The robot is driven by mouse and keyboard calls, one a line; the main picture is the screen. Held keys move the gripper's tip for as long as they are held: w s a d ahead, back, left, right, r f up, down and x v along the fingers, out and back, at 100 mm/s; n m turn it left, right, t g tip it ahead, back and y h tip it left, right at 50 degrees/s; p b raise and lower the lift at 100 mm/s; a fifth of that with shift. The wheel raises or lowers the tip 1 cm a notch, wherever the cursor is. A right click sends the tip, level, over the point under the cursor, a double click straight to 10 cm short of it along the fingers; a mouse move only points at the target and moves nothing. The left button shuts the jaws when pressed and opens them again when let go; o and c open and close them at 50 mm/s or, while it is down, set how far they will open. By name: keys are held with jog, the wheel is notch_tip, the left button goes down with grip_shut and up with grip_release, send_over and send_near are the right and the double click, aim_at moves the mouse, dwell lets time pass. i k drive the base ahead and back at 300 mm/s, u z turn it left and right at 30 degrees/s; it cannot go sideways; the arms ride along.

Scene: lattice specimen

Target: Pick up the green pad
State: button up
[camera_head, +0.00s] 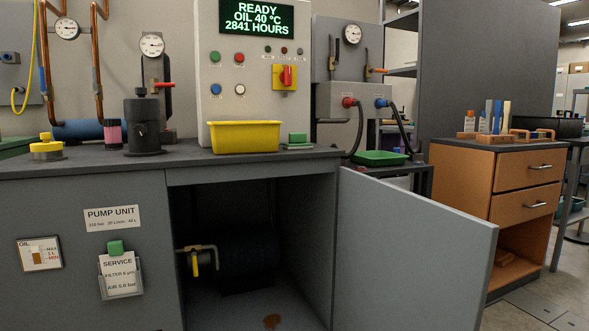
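A small green block-like pad (298,138) sits on the grey bench top, on a pale flat base, just right of the yellow bin (244,137). Another small green piece (115,247) is on the cabinet front, at the top of the service card holder (120,276). I cannot tell for sure which of the two is the green pad. My gripper is not in view.
The grey bench (200,155) carries a dark cylinder (143,125) and a yellow-capped part (46,148). Its cabinet door (410,250) stands open to the right. A green tray (380,158) and wooden drawer unit (520,180) stand farther right.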

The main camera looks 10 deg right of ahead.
aim_at(297, 141)
jog(key=k, duration=1.3)
jog(key=u, duration=0.6)
jog(key=i, duration=0.9)
jog(key=u, duration=0.45)
jog(key=i, duration=0.95)
jog(key=z, duration=1)
jog(key=i, duration=0.75)
jog(key=z, duration=0.7)
